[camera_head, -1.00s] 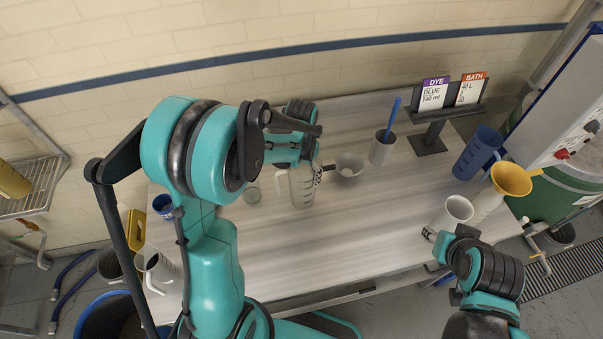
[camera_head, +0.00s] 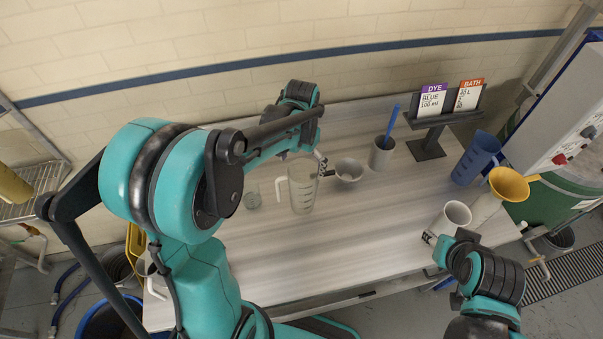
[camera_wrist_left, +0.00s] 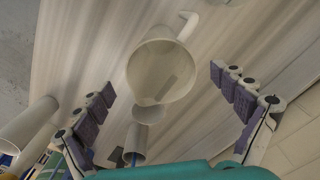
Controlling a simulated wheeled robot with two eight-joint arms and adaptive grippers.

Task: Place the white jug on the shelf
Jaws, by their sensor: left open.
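A translucent whitish measuring jug (camera_head: 303,188) stands upright on the table, its handle to the left. In the left wrist view its round open top (camera_wrist_left: 160,72) lies ahead, between the spread fingers. My left gripper (camera_head: 322,166) is open at the jug's upper right side; my arm hides part of it. Another white jug (camera_head: 154,283) at the table's lower left is mostly hidden by my arm. A white vessel (camera_head: 453,214) stands at the right, close to my right gripper (camera_head: 432,239), whose finger opening is unclear. A wire shelf (camera_head: 45,182) hangs at the left.
A small bowl (camera_head: 348,170) and a grey cup (camera_head: 381,155) with a blue stick stand just right of the jug. Farther right are a sign stand (camera_head: 428,148), a blue jug (camera_head: 476,158) and a yellow funnel (camera_head: 509,184). The front middle of the table is clear.

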